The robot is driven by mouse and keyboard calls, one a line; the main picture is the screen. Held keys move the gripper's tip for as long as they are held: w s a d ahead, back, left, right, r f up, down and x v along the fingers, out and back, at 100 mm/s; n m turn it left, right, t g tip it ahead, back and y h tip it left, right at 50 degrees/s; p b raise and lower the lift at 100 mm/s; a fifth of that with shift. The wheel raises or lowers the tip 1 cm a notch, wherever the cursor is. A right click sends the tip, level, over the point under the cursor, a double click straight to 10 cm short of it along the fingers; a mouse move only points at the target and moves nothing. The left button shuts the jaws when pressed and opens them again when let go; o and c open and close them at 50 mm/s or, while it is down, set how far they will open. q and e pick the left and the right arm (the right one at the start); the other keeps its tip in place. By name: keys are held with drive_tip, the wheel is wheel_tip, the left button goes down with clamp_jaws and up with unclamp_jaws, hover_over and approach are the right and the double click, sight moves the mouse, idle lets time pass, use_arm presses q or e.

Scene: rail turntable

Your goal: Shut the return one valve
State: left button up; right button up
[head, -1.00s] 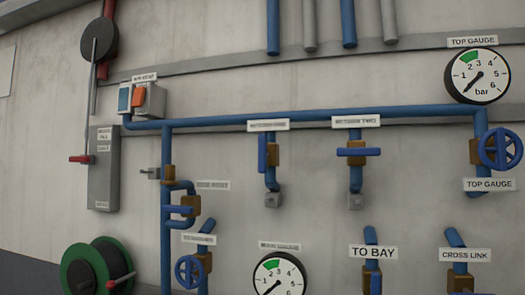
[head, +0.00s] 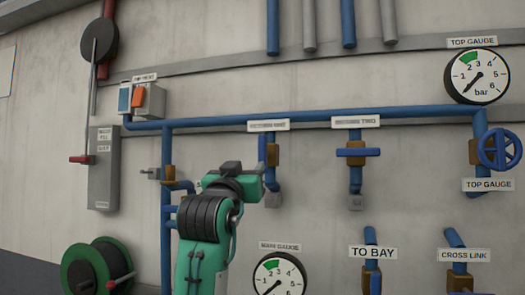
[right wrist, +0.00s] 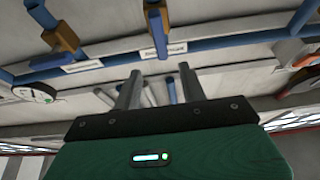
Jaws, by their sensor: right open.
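The return one valve has a blue lever (head: 262,148), which stands upright in line with its pipe under a blurred label (head: 268,125). My green right arm hides its lower part in the head view. In the right wrist view, the picture is turned over and the blue lever (right wrist: 158,32) shows above the fingers, with its brown body at the top edge. My right gripper (head: 245,168) is just below and left of the valve. In the wrist view my right gripper (right wrist: 160,73) has its fingers apart with nothing held; contact with the lever is not visible. My left gripper is out of view.
The return two valve (head: 356,152) beside it has its lever crosswise. A blue header pipe (head: 400,114) runs above. The top gauge (head: 477,75) and a blue handwheel (head: 500,148) are at right. A switch box (head: 148,100) and hose reel (head: 97,268) are at left.

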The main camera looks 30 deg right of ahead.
sight(261, 150)
drive_tip(key=p+x, duration=0.7)
drive_tip(key=x, duration=0.5)
drive_tip(key=shift+w+d, duration=0.1)
drive_tip(key=shift+w+d+r+p, duration=0.15)
drive_tip(key=shift+w+d+p, duration=0.35)
drive_tip(key=shift+d+p, duration=0.05)
clamp_jaws()
